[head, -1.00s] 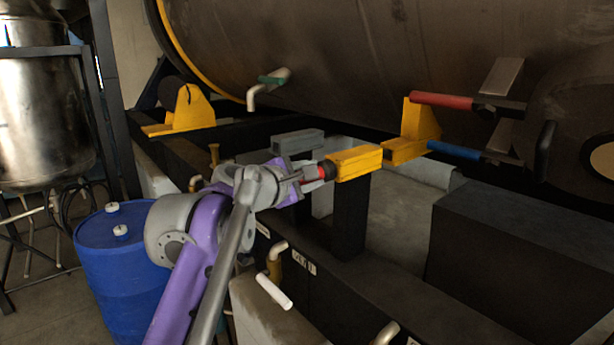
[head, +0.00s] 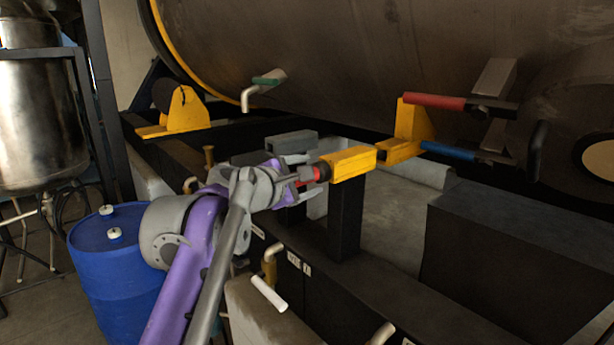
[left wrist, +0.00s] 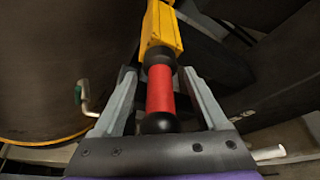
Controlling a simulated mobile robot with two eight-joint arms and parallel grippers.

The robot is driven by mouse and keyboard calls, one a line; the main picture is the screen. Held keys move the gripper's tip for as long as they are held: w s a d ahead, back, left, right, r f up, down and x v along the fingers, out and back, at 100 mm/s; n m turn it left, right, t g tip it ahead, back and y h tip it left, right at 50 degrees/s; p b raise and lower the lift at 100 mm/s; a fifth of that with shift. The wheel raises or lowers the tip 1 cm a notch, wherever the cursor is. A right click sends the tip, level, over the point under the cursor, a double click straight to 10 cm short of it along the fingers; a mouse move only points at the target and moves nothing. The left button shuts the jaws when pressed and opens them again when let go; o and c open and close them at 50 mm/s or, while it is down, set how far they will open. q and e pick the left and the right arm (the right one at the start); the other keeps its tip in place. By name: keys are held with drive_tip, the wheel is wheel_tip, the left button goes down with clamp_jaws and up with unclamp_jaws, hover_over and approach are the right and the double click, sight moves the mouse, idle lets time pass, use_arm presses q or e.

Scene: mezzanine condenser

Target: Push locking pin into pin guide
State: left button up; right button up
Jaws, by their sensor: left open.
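The locking pin (left wrist: 160,90) has a red grip with a black knob at its near end and a black collar at its far end. It lies in line with a yellow square-section pin guide (head: 348,163), and its collar meets the guide's end face. The red of the pin also shows in the head view (head: 318,172). My left gripper (left wrist: 160,95) is open, with one grey finger on each side of the red grip and a gap to each. How far the pin sits inside the guide is hidden. My right gripper is not in view.
The large dark tank (head: 350,60) fills the back. A blue barrel (head: 115,260) stands at the left, and a white-ended valve pipe (head: 268,292) is below my arm.

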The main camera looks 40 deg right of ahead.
use_arm(q)
drive_tip(key=shift+a, duration=0.1)
